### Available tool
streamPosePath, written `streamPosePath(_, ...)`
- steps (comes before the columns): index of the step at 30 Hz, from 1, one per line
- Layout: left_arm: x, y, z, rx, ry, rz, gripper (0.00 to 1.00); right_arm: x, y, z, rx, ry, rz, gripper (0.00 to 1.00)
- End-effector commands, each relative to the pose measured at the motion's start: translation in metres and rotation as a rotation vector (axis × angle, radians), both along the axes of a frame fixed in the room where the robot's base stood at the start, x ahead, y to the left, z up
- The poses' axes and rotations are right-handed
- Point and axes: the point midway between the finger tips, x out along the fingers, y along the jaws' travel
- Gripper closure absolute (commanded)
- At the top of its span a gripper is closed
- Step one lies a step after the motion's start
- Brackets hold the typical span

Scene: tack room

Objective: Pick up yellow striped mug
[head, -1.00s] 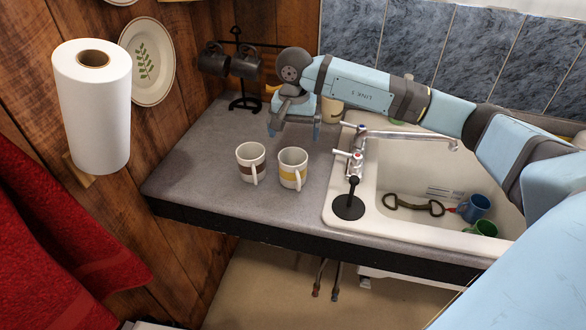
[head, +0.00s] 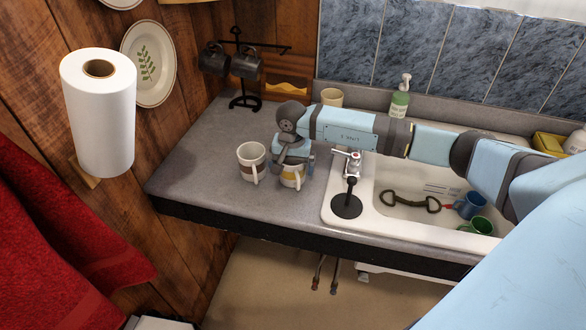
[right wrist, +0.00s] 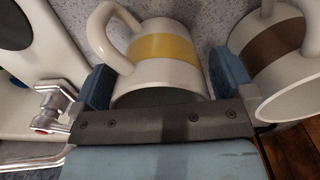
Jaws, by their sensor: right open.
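The yellow striped mug (head: 291,178) stands on the grey counter, partly hidden in the head view by my right gripper (head: 293,161). In the right wrist view the white mug with its yellow band (right wrist: 165,48) lies between the two blue fingers of my right gripper (right wrist: 158,85), its handle toward the upper left. The right gripper is open, with a finger on either side of the mug; I cannot tell whether they touch it. A brown striped mug (head: 251,161) stands just left of it, close to one finger in the wrist view (right wrist: 275,45). My left gripper is not in view.
The sink (head: 380,222) with its tap (head: 350,165) is right of the mugs, holding a blue mug (head: 470,205) and a green mug (head: 476,226). A dark mug rack (head: 243,75) stands behind. The counter's left part (head: 195,165) is clear.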

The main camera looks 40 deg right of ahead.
Motion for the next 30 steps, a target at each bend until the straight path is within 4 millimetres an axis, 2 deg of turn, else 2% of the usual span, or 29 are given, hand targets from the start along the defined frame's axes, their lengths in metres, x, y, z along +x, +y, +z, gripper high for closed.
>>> streamPosePath(3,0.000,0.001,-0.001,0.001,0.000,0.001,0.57,0.000,0.000,0.000,-0.001,-0.001,0.000,0.00)
streamPosePath(4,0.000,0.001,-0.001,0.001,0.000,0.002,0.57,0.000,0.000,0.000,-0.001,-0.001,0.000,0.05)
streamPosePath(10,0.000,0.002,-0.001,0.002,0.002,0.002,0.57,0.000,0.000,0.000,0.000,0.000,-0.001,0.49)
streamPosePath(18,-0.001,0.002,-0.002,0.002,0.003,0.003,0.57,0.001,0.000,0.002,0.000,-0.001,-0.001,0.49)
streamPosePath(23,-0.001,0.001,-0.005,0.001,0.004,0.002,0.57,0.001,-0.001,0.012,-0.001,-0.003,-0.002,0.49)
streamPosePath(26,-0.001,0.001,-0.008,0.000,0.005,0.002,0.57,0.001,-0.001,0.026,-0.001,-0.005,-0.001,0.49)
streamPosePath(30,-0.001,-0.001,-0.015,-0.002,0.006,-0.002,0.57,0.002,-0.001,0.057,-0.001,-0.007,0.000,0.49)
